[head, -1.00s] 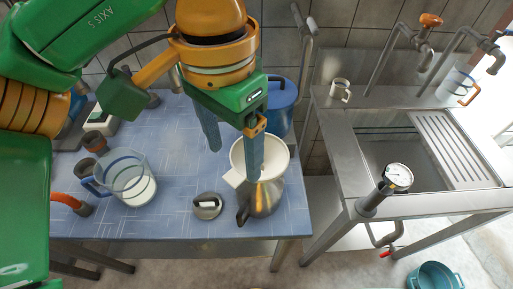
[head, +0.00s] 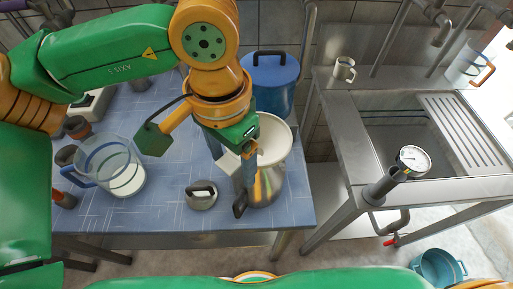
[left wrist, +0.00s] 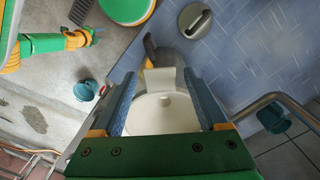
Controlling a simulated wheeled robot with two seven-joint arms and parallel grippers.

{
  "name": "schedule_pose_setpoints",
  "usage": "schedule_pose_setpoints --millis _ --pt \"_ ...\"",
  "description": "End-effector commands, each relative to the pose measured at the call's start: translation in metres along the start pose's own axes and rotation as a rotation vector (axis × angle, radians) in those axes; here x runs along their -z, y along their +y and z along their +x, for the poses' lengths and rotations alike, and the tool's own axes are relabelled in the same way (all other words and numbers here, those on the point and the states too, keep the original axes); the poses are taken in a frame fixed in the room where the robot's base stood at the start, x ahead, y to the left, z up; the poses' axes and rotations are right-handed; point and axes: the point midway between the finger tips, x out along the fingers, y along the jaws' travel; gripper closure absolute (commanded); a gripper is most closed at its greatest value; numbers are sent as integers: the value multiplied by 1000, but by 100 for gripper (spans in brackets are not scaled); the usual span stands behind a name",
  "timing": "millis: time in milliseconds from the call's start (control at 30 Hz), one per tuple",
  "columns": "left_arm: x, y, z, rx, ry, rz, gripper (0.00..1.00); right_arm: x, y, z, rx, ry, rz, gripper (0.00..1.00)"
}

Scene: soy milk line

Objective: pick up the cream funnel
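The cream funnel (head: 276,138) sits in the mouth of a shiny metal jug (head: 268,186) at the table's front right.
A clear jug with a blue handle (head: 122,182) and a round lid with a grip (head: 203,202) stand left of the metal jug. A blue lidded pot (head: 272,94) is behind it. A steel sink (head: 400,145) with a gauge (head: 413,159) is right, across a gap.

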Motion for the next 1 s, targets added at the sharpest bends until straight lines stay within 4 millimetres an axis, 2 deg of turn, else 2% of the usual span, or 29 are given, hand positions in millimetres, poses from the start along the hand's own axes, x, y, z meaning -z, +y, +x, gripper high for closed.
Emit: schedule_pose_setpoints --millis 33,200,267,533,633,767,867,1000 --pt "0 0 0 0 0 0 39 0 0 0 0 1 0 50" --pt "0 0 0 0 0 0 85 1 0 0 0 2 0 50" --pt "0 0 0 0 0 0 100 1 0 0 0 2 0 50" --pt "0 0 -2 0 1 0 100 2 0 -1 -1 3 0 50" --pt "0 0 -11 -1 1 1 100 2 1 -10 -1 3 0 50" --pt "0 0 -40 -1 0 2 100 5 1 -35 -1 3 0 50" --pt "-7 15 -59 2 2 8 100 6 1 -46 -1 3 0 50" --pt "-21 42 -98 2 3 10 100 8 2 -73 -1 3 0 50"
